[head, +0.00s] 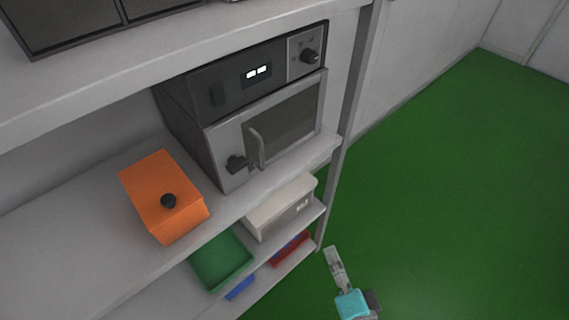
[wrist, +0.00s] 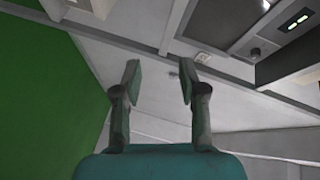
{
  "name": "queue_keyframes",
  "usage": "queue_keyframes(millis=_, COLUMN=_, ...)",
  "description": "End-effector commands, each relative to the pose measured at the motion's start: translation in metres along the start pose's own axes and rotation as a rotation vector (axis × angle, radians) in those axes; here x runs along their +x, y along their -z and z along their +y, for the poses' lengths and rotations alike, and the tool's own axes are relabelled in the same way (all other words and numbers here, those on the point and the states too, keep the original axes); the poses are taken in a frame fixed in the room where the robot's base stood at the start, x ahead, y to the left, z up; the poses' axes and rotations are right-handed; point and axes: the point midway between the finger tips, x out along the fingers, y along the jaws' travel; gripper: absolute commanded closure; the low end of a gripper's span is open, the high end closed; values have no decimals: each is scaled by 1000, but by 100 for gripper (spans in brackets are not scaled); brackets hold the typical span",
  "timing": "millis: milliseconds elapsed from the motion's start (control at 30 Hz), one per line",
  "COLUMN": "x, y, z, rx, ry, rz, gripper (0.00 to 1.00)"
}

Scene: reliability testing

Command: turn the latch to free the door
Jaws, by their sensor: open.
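A dark grey oven-like unit (head: 190,115) stands on the middle shelf. Its shut-looking door (head: 225,150) has a window and an upright grey handle (head: 257,147). A black latch (head: 236,162) sits at the door's left edge. My gripper (head: 335,262) is low on the right in the head view, in front of the shelves and well apart from the latch. In the wrist view my gripper (wrist: 158,80) is open, with nothing between its fingers. Part of the unit (wrist: 285,50) shows at the upper right there; I cannot make out the latch.
An orange box (head: 155,190) with a black knob stands left of the unit. A beige box (head: 280,205), a green tray (head: 221,260) and red and blue bins sit below. A shelf post (head: 345,130) stands right of the unit. Green floor (head: 460,200) is clear.

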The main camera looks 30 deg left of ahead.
Motion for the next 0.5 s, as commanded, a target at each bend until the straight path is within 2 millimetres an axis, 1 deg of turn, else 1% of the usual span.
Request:
queue_keyframes(millis=33, x=17, y=-3, z=-20, rx=35, ry=40, rz=-45, gripper=58)
queue_keyframes(millis=67, x=25, y=-7, z=-30, rx=60, ry=60, rz=-76, gripper=58)
queue_keyframes(millis=100, x=36, y=-11, z=-46, rx=92, ry=86, rz=-117, gripper=58)
queue_keyframes(millis=167, x=49, y=-19, z=-68, rx=135, ry=120, rz=-180, gripper=58)
queue_keyframes(millis=200, x=57, y=-24, z=-82, rx=162, ry=141, rz=-221, gripper=58)
queue_keyframes(millis=333, x=74, y=-38, z=-123, rx=226, ry=192, rz=-341, gripper=58)
queue_keyframes(millis=400, x=79, y=-45, z=-139, rx=249, ry=209, rz=-391, gripper=58)
queue_keyframes(millis=500, x=83, y=-51, z=-155, rx=270, ry=223, rz=-439, gripper=58)
